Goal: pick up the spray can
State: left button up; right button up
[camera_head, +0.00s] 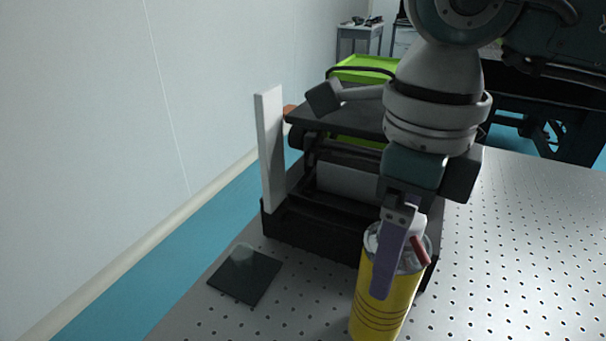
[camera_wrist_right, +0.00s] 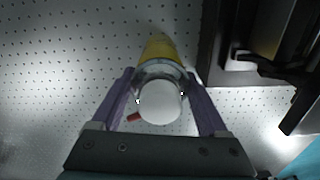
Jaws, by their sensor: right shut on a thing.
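The spray can (camera_head: 383,302) is a yellow cylinder with dark rings, a silvery top and a red part at its upper right. It stands close to upright at the lower middle of the head view, and its base is cut off by the frame. My right gripper (camera_head: 393,262) comes down on it from above, with a purple finger against its upper side. In the right wrist view, the can's white cap and yellow body (camera_wrist_right: 158,50) lie between the two purple fingers of the right gripper (camera_wrist_right: 160,88). The left gripper is not in view.
A black machine (camera_head: 330,235) with a white upright board (camera_head: 270,150) stands right behind the can. A dark square plate (camera_head: 245,274) lies to the left on the perforated table (camera_head: 520,250). The table's right side is clear. A wall runs along the left.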

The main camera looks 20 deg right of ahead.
grip_shut()
jog(key=shift+r, duration=0.1)
dwell(0.5)
